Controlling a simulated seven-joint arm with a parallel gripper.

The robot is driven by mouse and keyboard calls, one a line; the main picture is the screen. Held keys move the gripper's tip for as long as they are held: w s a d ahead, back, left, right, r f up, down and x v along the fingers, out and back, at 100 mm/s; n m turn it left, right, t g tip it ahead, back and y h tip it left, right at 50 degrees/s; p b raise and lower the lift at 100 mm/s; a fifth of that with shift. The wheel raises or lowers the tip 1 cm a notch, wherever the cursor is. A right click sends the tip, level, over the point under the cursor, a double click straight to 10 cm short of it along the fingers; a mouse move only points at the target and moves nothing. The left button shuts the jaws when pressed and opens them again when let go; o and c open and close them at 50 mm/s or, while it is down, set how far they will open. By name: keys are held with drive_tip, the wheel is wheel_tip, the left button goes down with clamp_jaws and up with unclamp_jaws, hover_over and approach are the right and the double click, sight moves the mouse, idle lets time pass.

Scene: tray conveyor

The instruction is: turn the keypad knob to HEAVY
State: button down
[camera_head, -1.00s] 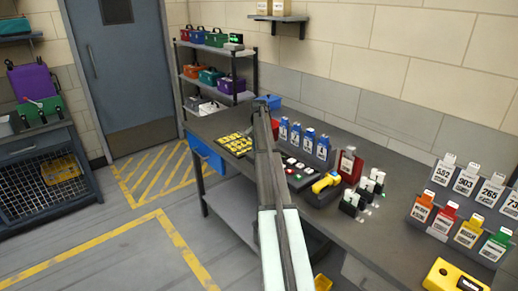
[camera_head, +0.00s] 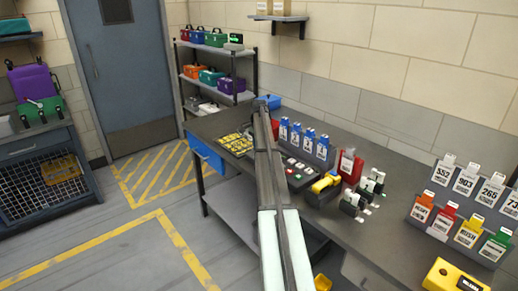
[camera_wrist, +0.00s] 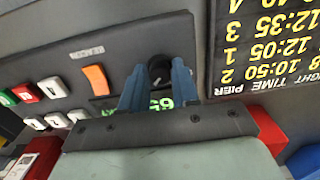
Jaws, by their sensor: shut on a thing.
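In the wrist view the dark grey keypad panel (camera_wrist: 40,70) carries a round black knob (camera_wrist: 160,66) near its right end. My gripper (camera_wrist: 158,85) has its two blue fingers on either side of the knob, shut on it. The fingers hide much of the knob, and no HEAVY mark or pointer can be read. A green lit display (camera_wrist: 160,103) shows partly between the fingers. In the head view the keypad (camera_head: 298,174) lies on the bench beside my arm, and my arm hides the knob and gripper.
An orange switch (camera_wrist: 96,79) and several white, red and green buttons sit left of the knob. A black board with yellow times (camera_wrist: 268,45) lies right of the panel. Blue tags (camera_head: 308,138), a yellow-handled tool (camera_head: 325,184) and a red block (camera_head: 350,166) stand nearby on the bench.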

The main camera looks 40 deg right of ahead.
idle(0.3)
drive_tip(key=c, duration=0.8)
unclamp_jaws()
drive_tip(key=shift+c, duration=0.2)
drive_tip(key=shift+r, duration=0.1)
wheel_tip(320, 180, up, 14)
drive_tip(key=shift+f, duration=0.2)
